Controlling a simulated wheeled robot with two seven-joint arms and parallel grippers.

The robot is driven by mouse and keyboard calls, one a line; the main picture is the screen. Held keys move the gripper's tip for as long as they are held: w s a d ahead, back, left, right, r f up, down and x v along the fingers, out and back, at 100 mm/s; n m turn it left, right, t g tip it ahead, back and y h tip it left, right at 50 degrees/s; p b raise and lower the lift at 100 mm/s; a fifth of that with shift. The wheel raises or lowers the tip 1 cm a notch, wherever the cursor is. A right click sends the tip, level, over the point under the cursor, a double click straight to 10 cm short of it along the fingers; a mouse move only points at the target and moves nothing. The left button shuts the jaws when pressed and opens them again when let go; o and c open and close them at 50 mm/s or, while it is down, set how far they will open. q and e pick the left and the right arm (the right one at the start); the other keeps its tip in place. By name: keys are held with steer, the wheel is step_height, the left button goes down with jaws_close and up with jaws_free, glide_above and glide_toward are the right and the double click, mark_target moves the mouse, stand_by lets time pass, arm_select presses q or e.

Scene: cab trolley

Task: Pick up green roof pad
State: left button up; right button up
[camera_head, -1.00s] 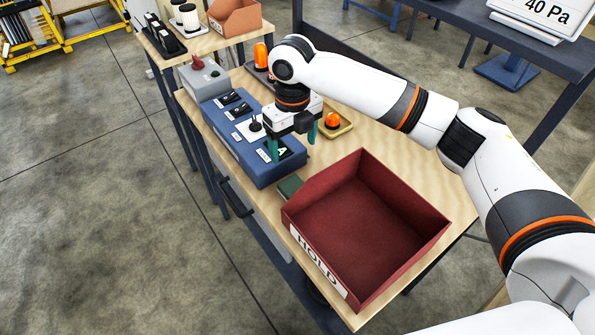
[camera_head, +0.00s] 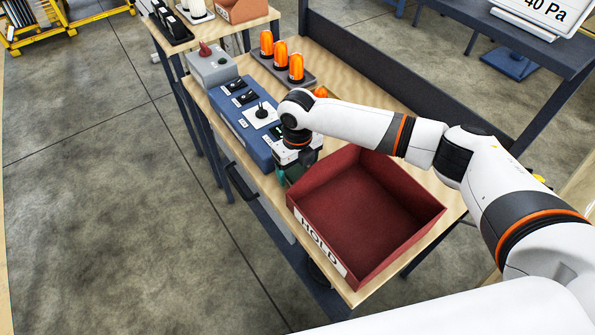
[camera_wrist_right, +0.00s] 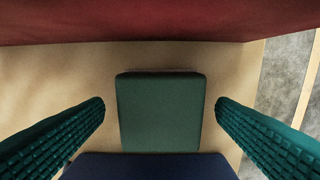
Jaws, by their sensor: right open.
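The green roof pad (camera_wrist_right: 161,112) is a dark green block with rounded corners, lying flat on the light wooden tabletop in the right wrist view. It sits between the red bin and the blue panel box. My right gripper (camera_head: 283,178) is open above it, with one teal ribbed finger on either side and a gap to the pad on both sides. In the head view the gripper hides the pad. My left gripper is not in view.
The red HOLD bin (camera_head: 297,204) stands close beside the pad. The blue panel box (camera_head: 228,111), with switches and a joystick, is on its other side. Several orange beacons (camera_head: 296,68) stand farther back. The table edge is near.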

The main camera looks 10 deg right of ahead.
mark_target(298, 171)
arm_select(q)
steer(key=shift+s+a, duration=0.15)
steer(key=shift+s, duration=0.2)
arm_select(e)
steer(key=c, duration=1.1)
